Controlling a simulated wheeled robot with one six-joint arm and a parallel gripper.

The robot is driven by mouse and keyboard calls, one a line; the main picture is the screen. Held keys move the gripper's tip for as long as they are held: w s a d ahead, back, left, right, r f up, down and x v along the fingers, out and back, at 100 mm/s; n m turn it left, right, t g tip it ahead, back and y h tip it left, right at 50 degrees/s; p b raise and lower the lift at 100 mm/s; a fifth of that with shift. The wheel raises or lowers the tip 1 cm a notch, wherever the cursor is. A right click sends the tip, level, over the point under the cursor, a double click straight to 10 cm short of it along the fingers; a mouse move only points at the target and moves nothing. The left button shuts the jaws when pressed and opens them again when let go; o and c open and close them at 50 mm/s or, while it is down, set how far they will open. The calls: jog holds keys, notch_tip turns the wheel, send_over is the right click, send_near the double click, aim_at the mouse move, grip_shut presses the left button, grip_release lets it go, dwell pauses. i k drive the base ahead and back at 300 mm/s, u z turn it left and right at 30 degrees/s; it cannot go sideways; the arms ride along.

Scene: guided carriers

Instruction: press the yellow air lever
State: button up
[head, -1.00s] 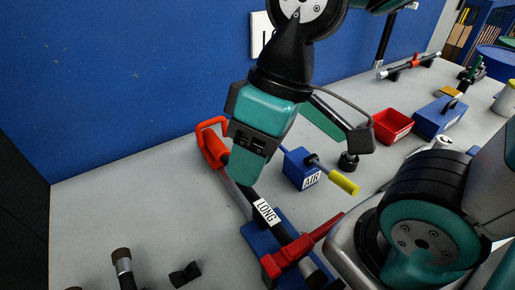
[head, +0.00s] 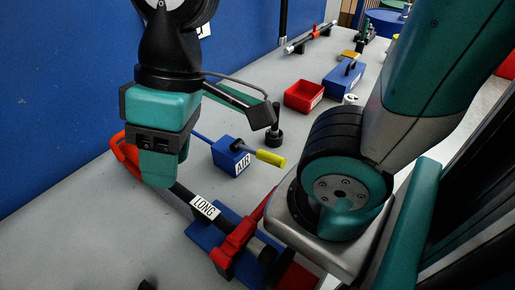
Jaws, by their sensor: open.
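The yellow air lever (head: 270,157) sticks out to the right from a blue box (head: 230,158) marked AIR on the grey bench. Its handle tilts slightly down at the free end. My gripper (head: 160,178) points down, to the left of the AIR box and apart from the lever. It is open, and I see nothing between its fingers, though its teal body hides most of the gap. The box and lever are in plain view.
A bar marked LONG (head: 205,207) with an orange-red handle (head: 122,150) lies below my gripper. A red clamp (head: 238,238) on a blue base is in front. A black knob (head: 273,137), a red tray (head: 304,96) and a blue box (head: 344,81) stand farther back.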

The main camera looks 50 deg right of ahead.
aim_at(279, 162)
jog(key=k, duration=1)
jog(key=z, duration=1.45)
jog(key=i, duration=0.75)
jog(key=u, duration=1.45)
